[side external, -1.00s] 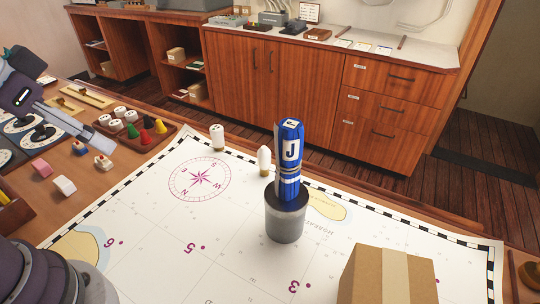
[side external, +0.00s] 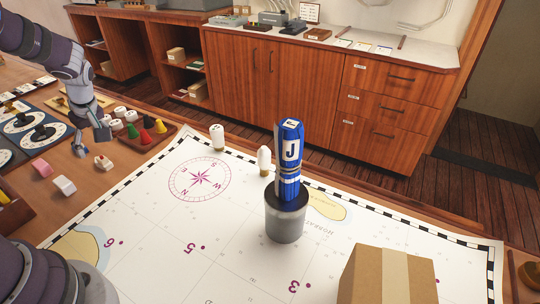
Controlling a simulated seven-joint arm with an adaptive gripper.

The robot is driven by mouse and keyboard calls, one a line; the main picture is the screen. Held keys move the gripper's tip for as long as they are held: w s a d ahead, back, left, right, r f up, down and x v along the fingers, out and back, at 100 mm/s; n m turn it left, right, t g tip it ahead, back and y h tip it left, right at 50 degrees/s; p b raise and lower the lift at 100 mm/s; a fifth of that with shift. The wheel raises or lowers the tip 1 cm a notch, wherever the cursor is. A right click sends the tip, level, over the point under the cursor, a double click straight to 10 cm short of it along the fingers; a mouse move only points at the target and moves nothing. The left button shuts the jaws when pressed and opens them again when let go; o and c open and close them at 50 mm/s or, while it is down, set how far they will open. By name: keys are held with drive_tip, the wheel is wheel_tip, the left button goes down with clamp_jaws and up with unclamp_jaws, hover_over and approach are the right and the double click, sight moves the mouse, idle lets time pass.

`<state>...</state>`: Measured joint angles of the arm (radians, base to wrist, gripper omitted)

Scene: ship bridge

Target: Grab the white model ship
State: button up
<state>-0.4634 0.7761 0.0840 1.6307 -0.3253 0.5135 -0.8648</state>
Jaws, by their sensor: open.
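A small white piece with a reddish top (side external: 103,163), which looks like the white model ship, sits on the wooden table at the left, just off the chart's edge. It is too small to make out in detail. My gripper (side external: 91,142) points down, open and empty, just behind and to the left of this piece in the picture. Its fingers are spread apart. I cannot tell how high the fingertips are above the table.
A wooden tray of colored cones and white pieces (side external: 150,143) lies right of my gripper. A blue object stands in a grey cup (side external: 286,222) on the chart, with a cardboard box (side external: 389,278) nearby.

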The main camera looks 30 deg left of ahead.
sight(100, 157)
drive_tip(key=x, duration=0.5)
drive_tip(key=shift+w+a+f, duration=0.15)
drive_tip(key=shift+f, duration=0.2)
drive_tip(key=c, duration=1)
